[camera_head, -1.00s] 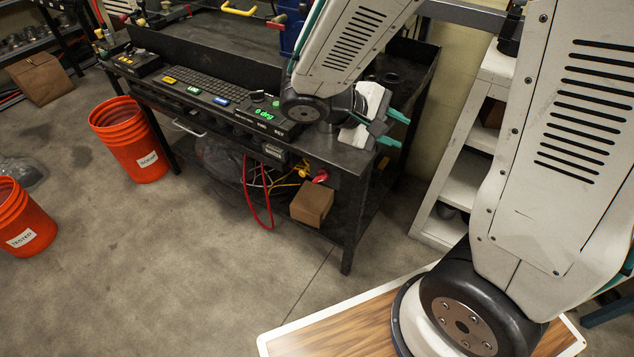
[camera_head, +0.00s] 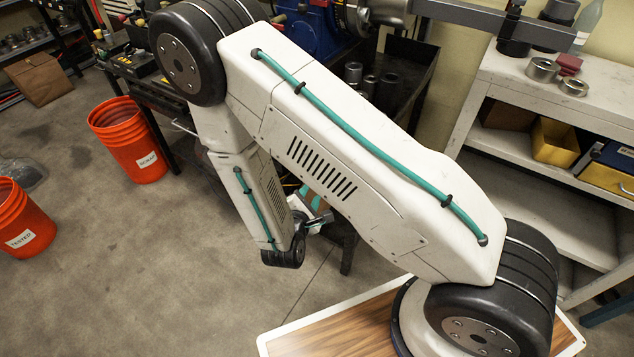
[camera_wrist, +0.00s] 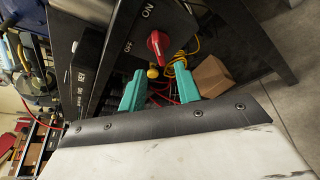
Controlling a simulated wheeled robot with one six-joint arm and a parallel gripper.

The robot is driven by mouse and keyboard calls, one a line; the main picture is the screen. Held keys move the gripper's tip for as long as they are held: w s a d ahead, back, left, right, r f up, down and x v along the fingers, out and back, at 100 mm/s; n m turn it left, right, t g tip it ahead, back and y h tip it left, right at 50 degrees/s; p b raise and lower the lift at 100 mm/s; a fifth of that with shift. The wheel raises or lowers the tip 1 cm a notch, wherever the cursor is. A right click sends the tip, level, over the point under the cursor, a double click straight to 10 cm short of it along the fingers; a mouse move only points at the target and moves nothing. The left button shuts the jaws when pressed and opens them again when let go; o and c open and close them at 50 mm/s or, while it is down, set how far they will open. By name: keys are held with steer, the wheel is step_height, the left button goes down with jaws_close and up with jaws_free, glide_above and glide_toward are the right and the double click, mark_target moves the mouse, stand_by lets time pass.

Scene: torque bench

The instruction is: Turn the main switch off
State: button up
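The main switch (camera_wrist: 158,44) is a red knob on a dark panel in the wrist view, with "ON" and "OFF" lettering beside it. I cannot tell for certain which mark the knob points to. My gripper (camera_wrist: 157,88) has two teal fingers spread apart with nothing between them. In the wrist view the knob shows just beyond the fingertips, apart from them. In the head view my gripper (camera_head: 313,212) is low by the bench's front right end, partly behind my arm, and the switch is hidden there.
Yellow and red cables (camera_wrist: 183,62) and a brown box (camera_wrist: 211,76) lie beyond the fingers, under the bench. A white shelf (camera_head: 530,75) stands at the right. Orange buckets (camera_head: 130,140) stand on the floor at the left, with clear floor in front.

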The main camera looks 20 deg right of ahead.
steer(key=x, duration=0.7)
steer(key=shift+d, duration=0.1)
jaws_close()
